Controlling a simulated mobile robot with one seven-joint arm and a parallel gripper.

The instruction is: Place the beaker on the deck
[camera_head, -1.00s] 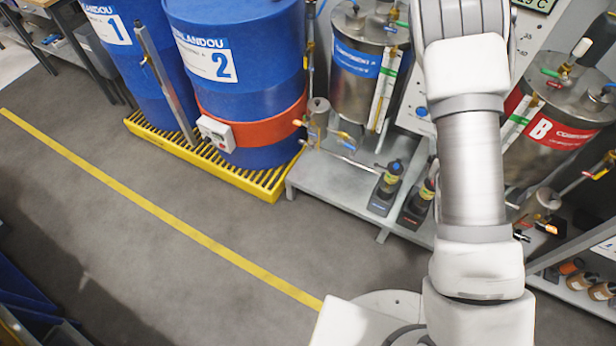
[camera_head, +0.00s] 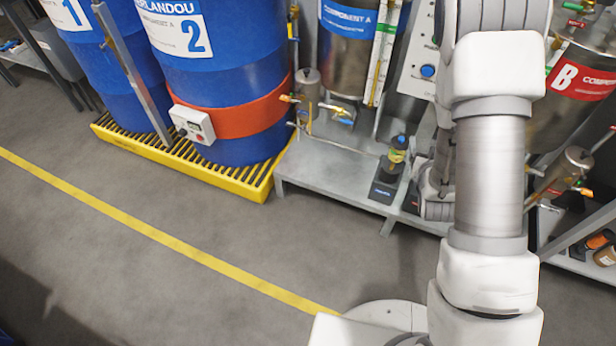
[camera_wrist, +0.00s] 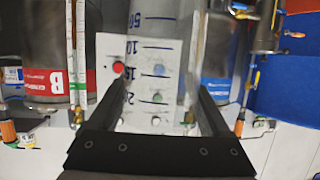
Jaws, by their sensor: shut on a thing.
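My gripper (camera_wrist: 160,88) is shut on a clear beaker (camera_wrist: 158,22) with blue graduation marks, between its two dark fingers in the wrist view. Only part of the beaker shows; its rim and base are cut off or unclear. In the head view my arm hides the gripper and the beaker. A grey metal platform (camera_head: 330,170) stands under the tanks in the head view; I cannot tell whether this is the deck.
Blue drums (camera_head: 215,70) stand on a yellow grated pallet (camera_head: 235,184) at left. Tank A (camera_head: 347,60) and red-labelled tank B (camera_head: 575,85) stand behind my arm. The grey floor in front is clear.

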